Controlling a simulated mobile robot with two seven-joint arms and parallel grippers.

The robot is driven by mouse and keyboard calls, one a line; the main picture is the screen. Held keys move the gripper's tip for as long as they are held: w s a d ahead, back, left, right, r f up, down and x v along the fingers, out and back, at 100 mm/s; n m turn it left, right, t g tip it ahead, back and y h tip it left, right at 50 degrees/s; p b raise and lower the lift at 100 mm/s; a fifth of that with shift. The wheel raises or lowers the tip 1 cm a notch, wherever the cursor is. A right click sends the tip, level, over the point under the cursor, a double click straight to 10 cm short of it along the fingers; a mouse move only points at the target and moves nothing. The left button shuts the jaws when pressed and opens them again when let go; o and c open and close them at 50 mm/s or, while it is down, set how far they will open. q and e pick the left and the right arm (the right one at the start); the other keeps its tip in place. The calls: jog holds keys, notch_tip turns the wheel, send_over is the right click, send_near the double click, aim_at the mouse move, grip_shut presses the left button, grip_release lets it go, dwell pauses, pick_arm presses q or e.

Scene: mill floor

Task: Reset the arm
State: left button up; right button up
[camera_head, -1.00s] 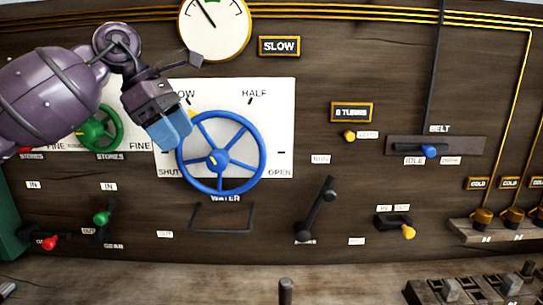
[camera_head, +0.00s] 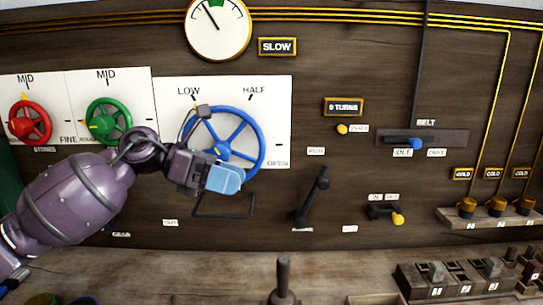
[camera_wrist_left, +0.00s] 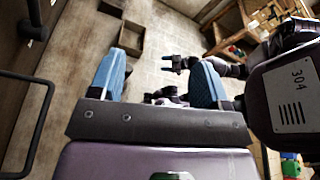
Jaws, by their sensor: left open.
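My left gripper (camera_head: 226,180) is open and empty in the head view. Its blue fingertips overlap the lower left of the blue WATER wheel (camera_head: 258,160); I cannot tell whether they touch it. The left wrist view shows the two blue fingers (camera_wrist_left: 160,80) wide apart with nothing between them. My left arm reaches in from the lower left. In the left wrist view a small dark gripper (camera_wrist_left: 174,63), likely my right one, shows beyond the fingers; its jaws are too small to read.
A red wheel (camera_head: 43,128) and a green wheel (camera_head: 122,115) sit on the wall at left. A black lever (camera_head: 312,195), a blue BELT handle (camera_head: 416,143) and a yellow-tipped lever (camera_head: 397,218) are at right. A bench with an upright post (camera_head: 283,275) runs below.

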pick_arm(q)
jog(key=s+a+f+m+t+y, duration=0.4)
jog(key=a+f+m+t+y, duration=0.35)
jog(key=f+m, duration=0.65)
jog(key=s+a+f+m+t+y, duration=0.4)
jog(key=a+f+m+t+y, duration=0.4)
jog(key=f+m, duration=0.55)
jog(key=s+a+f+n+g, duration=0.2)
jog(key=s+f+g, duration=0.2)
jog(key=s, duration=0.5)
jog(key=s+a+f+n+g, duration=0.1)
jog(key=s+f+n+g, duration=0.2)
jog(key=s, duration=0.6)
jog(key=s+a+f+n+g, duration=0.2)
jog(key=s+f+g, duration=0.25)
jog(key=s, duration=0.45)
jog(key=w+f+m+t, duration=0.1)
jog(key=w+f+t, duration=0.7)
jog(key=f, duration=0.1)
jog(key=shift+w+d+h, duration=0.15)
jog(key=shift+h, duration=0.2)
